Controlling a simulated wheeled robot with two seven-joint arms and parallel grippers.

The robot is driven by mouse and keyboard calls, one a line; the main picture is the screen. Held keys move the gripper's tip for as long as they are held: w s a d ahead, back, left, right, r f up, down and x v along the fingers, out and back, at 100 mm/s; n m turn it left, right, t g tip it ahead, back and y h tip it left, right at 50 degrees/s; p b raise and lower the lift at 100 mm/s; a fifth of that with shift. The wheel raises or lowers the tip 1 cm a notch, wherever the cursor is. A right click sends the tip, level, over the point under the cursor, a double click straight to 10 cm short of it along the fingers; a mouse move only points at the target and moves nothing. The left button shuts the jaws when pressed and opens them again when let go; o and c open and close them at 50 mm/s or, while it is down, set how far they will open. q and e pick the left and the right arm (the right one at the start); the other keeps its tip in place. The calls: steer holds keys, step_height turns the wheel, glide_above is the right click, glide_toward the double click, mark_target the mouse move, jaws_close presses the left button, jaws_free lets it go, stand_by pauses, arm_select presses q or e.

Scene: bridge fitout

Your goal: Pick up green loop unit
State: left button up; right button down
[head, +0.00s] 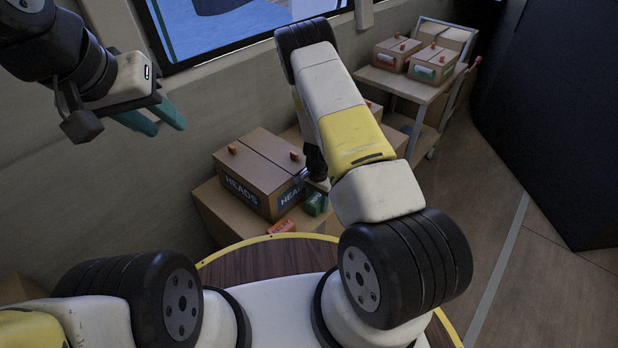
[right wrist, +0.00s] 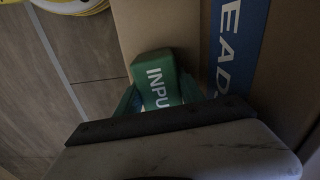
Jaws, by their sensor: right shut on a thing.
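The green loop unit, a small green box with white "INPU" lettering on its side, shows in the right wrist view (right wrist: 157,82) between the green fingers of my right gripper (right wrist: 160,96). My right gripper is shut on it. In the head view the green unit (head: 315,204) shows below my right gripper (head: 318,187), beside the HEADS carton, partly hidden by the gripper. I cannot tell whether the unit touches the surface below. My left gripper (head: 152,117) is at the upper left of the head view, open and empty, with teal fingers apart.
A carton marked HEADS (head: 262,176) stands close to the left of my right gripper on a larger carton. An orange unit (head: 282,226) lies in front of it. A trolley (head: 408,84) with several small cartons stands at the back right. Open floor (head: 540,270) is at the right.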

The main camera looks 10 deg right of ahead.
mark_target(317, 198)
steer(key=r, duration=0.3)
steer(key=shift+s, duration=0.35)
steer(key=s+a+r, duration=0.1)
steer(key=s+a, duration=0.1)
steer(key=s, duration=1.3)
steer(key=shift+r, duration=0.15)
